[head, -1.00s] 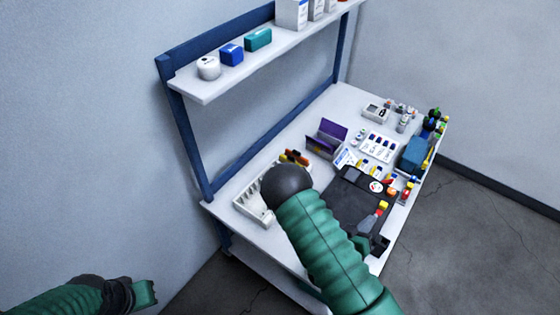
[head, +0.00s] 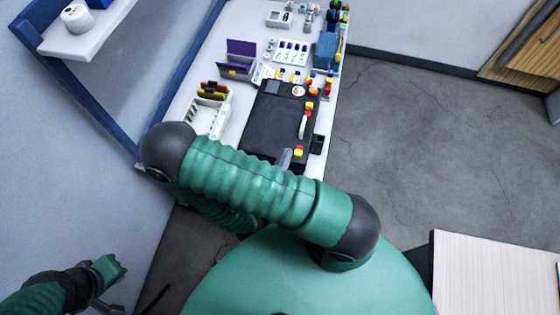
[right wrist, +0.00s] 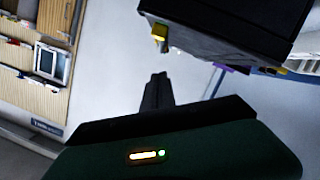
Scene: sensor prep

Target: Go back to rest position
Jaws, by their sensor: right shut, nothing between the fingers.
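My right arm crosses the middle of the head view, with its dark elbow at the left end of the green upper arm. The forearm folds back beneath it and is mostly hidden. Only a grey tip of my right gripper (head: 285,158) shows above the upper arm, by the front of the black mat. In the right wrist view its dark fingers (right wrist: 156,91) are together, with nothing between them. My left gripper (head: 110,270) is at the lower left of the head view, over the floor and away from the workbench. Its finger opening is unclear.
The white workbench (head: 227,20) holds a black mat (head: 262,115), a white rack (head: 205,118), a purple holder (head: 240,55) and a blue box (head: 326,50). A blue-framed shelf stands left. A pale wooden table (head: 480,270) is lower right. Floor between is clear.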

